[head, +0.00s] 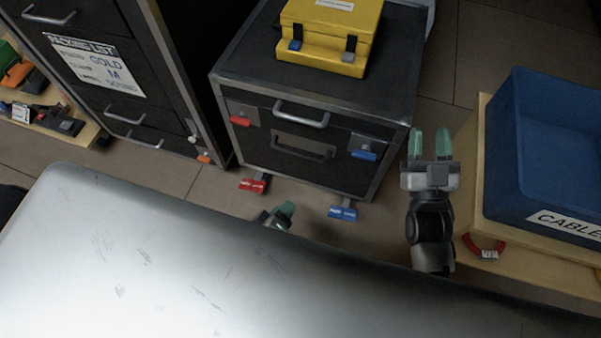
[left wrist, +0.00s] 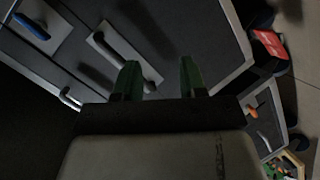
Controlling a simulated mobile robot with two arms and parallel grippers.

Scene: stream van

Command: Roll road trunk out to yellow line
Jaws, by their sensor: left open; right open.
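The road trunk (head: 315,100) is black with metal edges and stands on the floor at centre. In the left wrist view my fingers (left wrist: 160,80) are apart and empty, facing the trunk front (left wrist: 165,35) near a handle. My right gripper (head: 430,150) is open, right of the trunk. No yellow line shows.
A yellow case (head: 330,38) sits on the trunk. A black drawer cabinet (head: 125,75) with a packing list stands at left. A blue cable crate (head: 545,145) on a wooden board is at right. A scratched silver surface (head: 150,270) fills the front.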

